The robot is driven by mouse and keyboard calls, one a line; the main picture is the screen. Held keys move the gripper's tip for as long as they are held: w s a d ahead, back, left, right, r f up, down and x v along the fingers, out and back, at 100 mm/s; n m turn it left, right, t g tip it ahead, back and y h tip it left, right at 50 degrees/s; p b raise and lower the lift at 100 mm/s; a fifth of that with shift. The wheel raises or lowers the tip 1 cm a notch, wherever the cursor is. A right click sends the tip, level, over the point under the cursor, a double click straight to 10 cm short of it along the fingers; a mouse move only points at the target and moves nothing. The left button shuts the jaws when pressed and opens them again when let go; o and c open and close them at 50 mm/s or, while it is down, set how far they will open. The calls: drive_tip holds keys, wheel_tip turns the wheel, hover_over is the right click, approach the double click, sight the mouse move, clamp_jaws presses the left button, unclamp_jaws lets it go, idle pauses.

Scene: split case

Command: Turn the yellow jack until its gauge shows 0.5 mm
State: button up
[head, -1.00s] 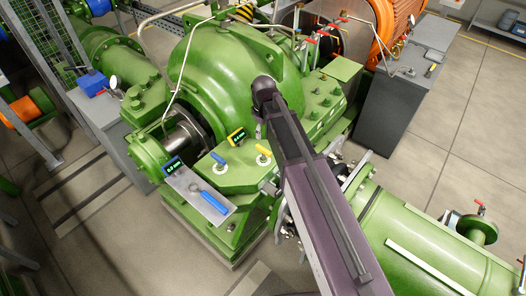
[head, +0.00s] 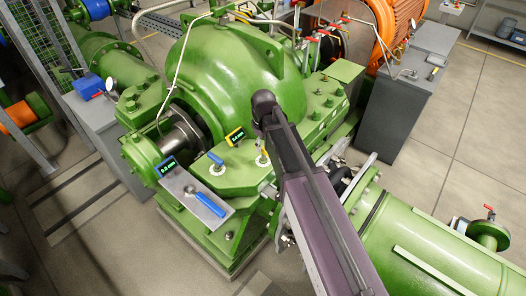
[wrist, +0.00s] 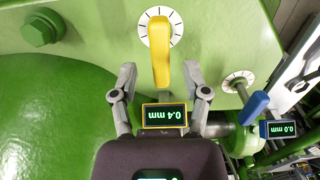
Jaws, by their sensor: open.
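The yellow jack (wrist: 161,62) has a bar handle over a white marked dial on the green casing. In the head view the yellow jack (head: 264,152) is partly hidden by my arm. Its yellow-framed gauge (wrist: 165,115) reads 0.4 mm, upside down in the wrist view; the gauge also shows in the head view (head: 235,136). My gripper (wrist: 160,74) is open, with one finger on each side of the yellow handle and visible gaps between.
In the head view, a grey tray (head: 181,187) holds a blue-handled tool (head: 207,203). The big green casing (head: 240,75) rises behind the jacks.

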drive_tip(key=shift+f+b, duration=0.7)
drive_tip(key=shift+f, duration=0.25)
clamp_jaws()
